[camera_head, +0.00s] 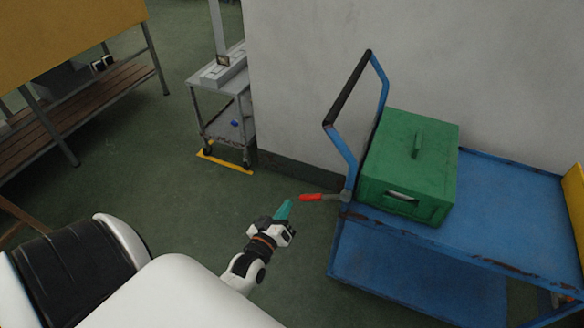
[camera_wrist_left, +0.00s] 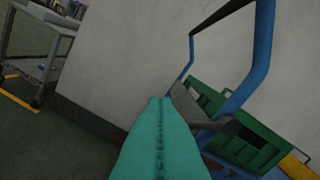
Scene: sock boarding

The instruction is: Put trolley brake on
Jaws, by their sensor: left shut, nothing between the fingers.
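The blue trolley (camera_head: 515,200) stands at the right, against the wall, with its tall push handle (camera_head: 349,88) at its left end. A brake lever with a red grip (camera_head: 312,197) sticks out leftward from the trolley's near-left corner, roughly level. My left gripper (camera_head: 284,209), with teal fingers, is shut and empty, just left of the red grip and seemingly apart from it. In the left wrist view the shut fingers (camera_wrist_left: 160,140) point toward the handle post (camera_wrist_left: 262,50). My right gripper is out of view.
A green lidded box (camera_head: 410,165) sits on the trolley's top deck. A grey wall (camera_head: 300,80) runs behind. A small grey cart (camera_head: 225,110) with a yellow floor strip (camera_head: 224,159) stands farther back. A bench (camera_head: 80,100) is at left. The floor between is clear.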

